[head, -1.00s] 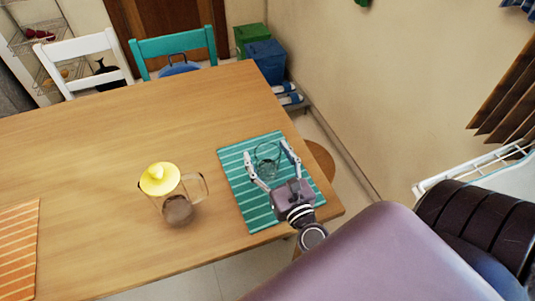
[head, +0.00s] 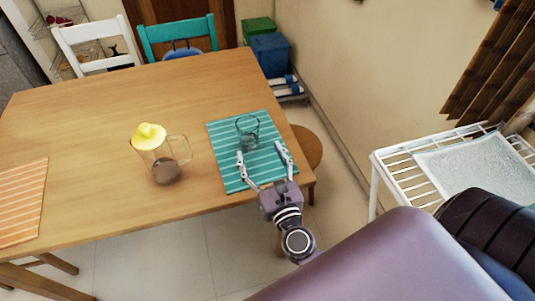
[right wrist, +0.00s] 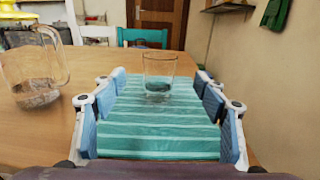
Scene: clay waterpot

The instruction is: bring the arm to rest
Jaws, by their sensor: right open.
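My right gripper (head: 262,160) is open and empty over the near part of the teal striped mat (head: 228,175). A clear glass (head: 248,131) stands upright on the mat, beyond the fingertips and apart from them. In the right wrist view the glass (right wrist: 159,75) stands ahead between the spread fingers (right wrist: 160,90), not held. A clear pitcher with a yellow lid (head: 150,138) and dark contents stands on the table to the left of the mat. My left gripper is not in view.
The wooden table (head: 90,130) has free room around the pitcher. An orange striped mat (head: 22,200) lies at its left. White (head: 95,45) and teal (head: 178,35) chairs stand behind. A round stool (head: 305,147) and white rack (head: 395,165) are at the right.

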